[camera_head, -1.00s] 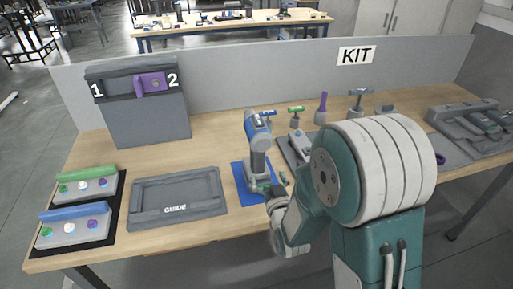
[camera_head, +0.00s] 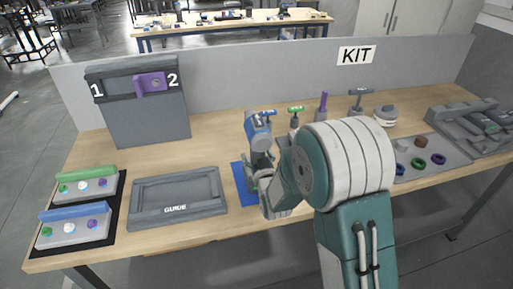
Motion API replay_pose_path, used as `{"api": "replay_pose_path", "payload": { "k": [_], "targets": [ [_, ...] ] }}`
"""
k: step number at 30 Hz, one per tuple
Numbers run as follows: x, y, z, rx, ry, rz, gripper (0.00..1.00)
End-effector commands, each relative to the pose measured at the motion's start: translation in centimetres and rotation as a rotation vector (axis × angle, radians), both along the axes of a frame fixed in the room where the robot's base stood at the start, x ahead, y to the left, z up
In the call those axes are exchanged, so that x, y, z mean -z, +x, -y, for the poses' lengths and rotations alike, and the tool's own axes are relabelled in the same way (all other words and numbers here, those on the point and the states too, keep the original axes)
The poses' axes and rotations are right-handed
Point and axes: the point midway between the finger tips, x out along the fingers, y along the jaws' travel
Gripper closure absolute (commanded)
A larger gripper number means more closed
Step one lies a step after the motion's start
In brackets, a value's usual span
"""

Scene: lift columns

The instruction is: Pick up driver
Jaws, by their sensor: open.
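The driver (camera_head: 258,132), a blue and grey power tool, stands upright on a blue mat (camera_head: 238,180) in the middle of the workbench. My gripper (camera_head: 257,182) is at the driver's lower part, low over the mat. Its jaws are open, and the driver's handle seems to be between or right beside them. My wrist hides part of the handle and base, so I cannot tell whether the fingers touch it.
A grey GUIDE tray (camera_head: 178,208) lies left of the mat. A grey box marked 1 and 2 (camera_head: 142,125) stands behind it. Trays with coloured buttons (camera_head: 75,226) are at far left. Upright tools (camera_head: 322,105) and a tray with rings (camera_head: 440,150) stand to the right.

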Motion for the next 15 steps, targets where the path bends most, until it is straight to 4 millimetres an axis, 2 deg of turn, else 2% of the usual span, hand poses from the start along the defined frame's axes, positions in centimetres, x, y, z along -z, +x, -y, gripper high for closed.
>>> {"api": "replay_pose_path", "payload": {
  "k": [1,2,3,5,6,7,15],
  "targets": [
    [-0.01,-0.01,0.01,0.0,0.0,0.0,0.16],
    [-0.01,-0.01,0.01,0.0,0.0,0.0,0.3],
    [-0.01,-0.02,0.02,0.0,0.0,0.0,0.47],
    [-0.01,-0.02,0.02,0.0,0.0,0.0,0.74],
    [0.0,-0.02,0.02,0.0,0.0,0.0,0.92],
    [0.0,-0.02,0.01,0.0,0.0,0.0,1.0],
    [-0.23,0.03,-0.06,-0.001,0.002,0.006,1.0]
  ]
}}
